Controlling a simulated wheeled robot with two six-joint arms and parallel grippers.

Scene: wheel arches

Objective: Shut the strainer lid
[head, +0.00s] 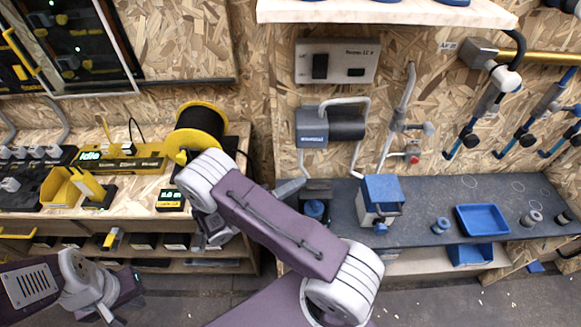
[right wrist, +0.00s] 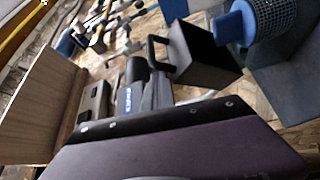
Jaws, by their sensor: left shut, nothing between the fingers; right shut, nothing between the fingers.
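The strainer appears to be the blue cylinder (head: 315,209) on the dark bench at the centre; its perforated blue body (right wrist: 278,18) shows at the top right of the right wrist view. A dark block with a handle (right wrist: 196,52), seemingly its raised lid, stands beside it and shows dark in the head view (head: 316,187). My right gripper (head: 291,188) is shut and empty, just left of the dark block; I cannot tell whether they touch. My purple arm link hides part of it. My left gripper (head: 108,312) is shut and empty at lower left, far from the strainer.
A blue-topped box (head: 381,190) stands right of the strainer. Farther right are a blue tray (head: 482,220) and a small blue spool (head: 440,226). A grey roll holder (head: 330,124) hangs on the wall behind. A cable reel (head: 197,125) stands on the left bench.

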